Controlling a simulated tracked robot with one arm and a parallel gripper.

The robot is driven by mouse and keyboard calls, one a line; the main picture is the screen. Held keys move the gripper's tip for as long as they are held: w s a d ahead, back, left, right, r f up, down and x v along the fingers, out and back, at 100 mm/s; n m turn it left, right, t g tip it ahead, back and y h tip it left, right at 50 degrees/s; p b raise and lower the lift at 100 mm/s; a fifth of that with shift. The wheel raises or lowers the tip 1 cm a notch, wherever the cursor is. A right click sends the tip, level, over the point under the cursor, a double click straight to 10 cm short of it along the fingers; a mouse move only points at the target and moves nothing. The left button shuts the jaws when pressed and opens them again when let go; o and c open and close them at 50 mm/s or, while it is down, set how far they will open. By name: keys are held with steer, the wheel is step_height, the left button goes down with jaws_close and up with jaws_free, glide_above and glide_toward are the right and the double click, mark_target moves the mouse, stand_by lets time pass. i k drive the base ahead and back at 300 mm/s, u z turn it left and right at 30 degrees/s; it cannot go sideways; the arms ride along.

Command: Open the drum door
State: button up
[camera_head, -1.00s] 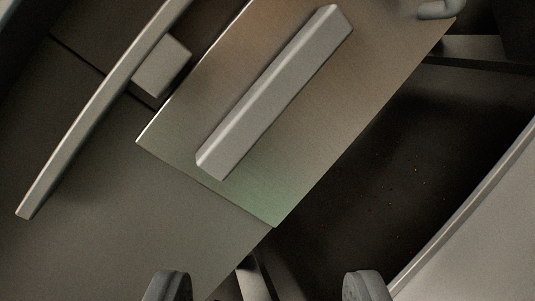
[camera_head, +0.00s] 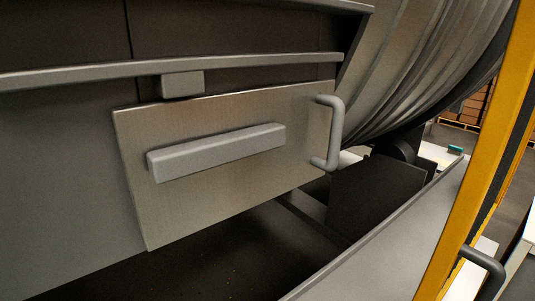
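A flat brushed-metal door panel (camera_head: 225,115) fills the middle of the view below a long grey rail. A thick grey bar (camera_head: 216,151) is fixed across its face, tilted slightly up to the right. A grey U-shaped handle (camera_head: 334,133) stands upright at the panel's right edge. Whether the panel is fully closed cannot be told. The ribbed metal drum (camera_head: 425,60) curves down at the upper right, behind the panel. My gripper is out of view, and nothing is seen touching the handle or panel.
The grey rail (camera_head: 95,73) with a small block (camera_head: 182,84) runs above the panel. A sloping grey chute wall (camera_head: 390,235) lies below right, beside a dark gap. A yellow post (camera_head: 480,150) and another grey handle (camera_head: 488,268) are at the right.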

mark_target(166, 213)
steer(key=u, duration=1.1)
steer(key=k, duration=1.5)
steer(key=z, duration=0.6)
steer(key=i, duration=1.65)
steer(key=u, duration=0.05)
